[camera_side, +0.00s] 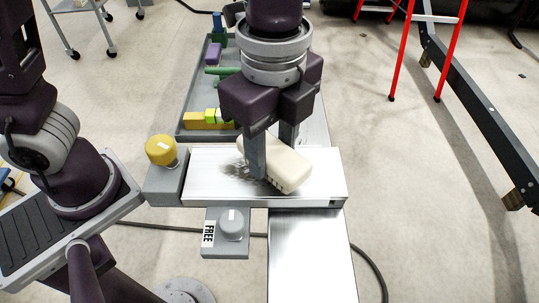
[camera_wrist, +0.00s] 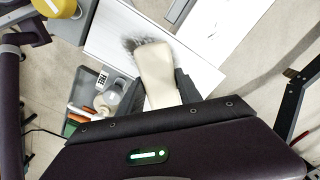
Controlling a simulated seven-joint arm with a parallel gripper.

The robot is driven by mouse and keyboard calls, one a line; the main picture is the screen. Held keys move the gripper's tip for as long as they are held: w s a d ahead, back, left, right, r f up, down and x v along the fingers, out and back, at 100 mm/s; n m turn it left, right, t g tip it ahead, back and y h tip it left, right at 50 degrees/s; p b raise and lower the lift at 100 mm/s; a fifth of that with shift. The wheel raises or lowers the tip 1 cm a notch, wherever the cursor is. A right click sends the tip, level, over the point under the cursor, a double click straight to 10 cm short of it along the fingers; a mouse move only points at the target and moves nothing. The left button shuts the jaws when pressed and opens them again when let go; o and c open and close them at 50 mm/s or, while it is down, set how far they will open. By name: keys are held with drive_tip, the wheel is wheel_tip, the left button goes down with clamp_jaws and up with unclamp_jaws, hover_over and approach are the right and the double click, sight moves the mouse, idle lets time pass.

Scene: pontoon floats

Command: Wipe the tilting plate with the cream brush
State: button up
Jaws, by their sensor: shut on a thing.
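The tilting plate (camera_side: 205,190) is a pale, shiny rectangular slab in the middle of the side view, and it also shows in the wrist view (camera_wrist: 195,68). The cream brush (camera_side: 290,172) is a rounded cream block lying low over the plate's right half. My gripper (camera_side: 273,160) is shut on the brush, with one finger on its near side. A dark grey streaky smudge (camera_side: 236,172) shows on the plate left of the brush; in the wrist view it lies by the far end of the brush (camera_wrist: 157,72). The brush's underside is hidden, so I cannot tell whether it touches the plate.
A yellow knob (camera_side: 161,149) stands on a grey block at the plate's left end. A grey knob (camera_side: 232,222) with a "FREE" label is in front. A grey tray (camera_side: 181,128) with coloured blocks lies behind. A bare metal rail (camera_side: 312,260) extends forward.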

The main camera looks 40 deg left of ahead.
sight(299, 163)
drive_tip(key=shift+w+a, duration=1.65)
drive_tip(key=shift+a, duration=0.05)
drive_tip(key=shift+w+d, duration=0.45)
drive_tip(key=shift+w, duration=0.05)
drive_tip(key=shift+d, duration=0.3)
drive_tip(key=shift+s+d, duration=2.4)
drive_tip(key=shift+s, duration=0.05)
drive_tip(key=shift+d, duration=0.25)
drive_tip(key=shift+w+d, duration=0.3)
drive_tip(key=shift+w, duration=0.35)
drive_tip(key=shift+w+a, duration=2.4)
drive_tip(key=shift+a, duration=0.05)
drive_tip(key=shift+w+a+r, duration=0.1)
drive_tip(key=shift+w+a, duration=0.05)
wheel_tip(299, 163, up, 6)
drive_tip(key=shift+r, duration=0.15)
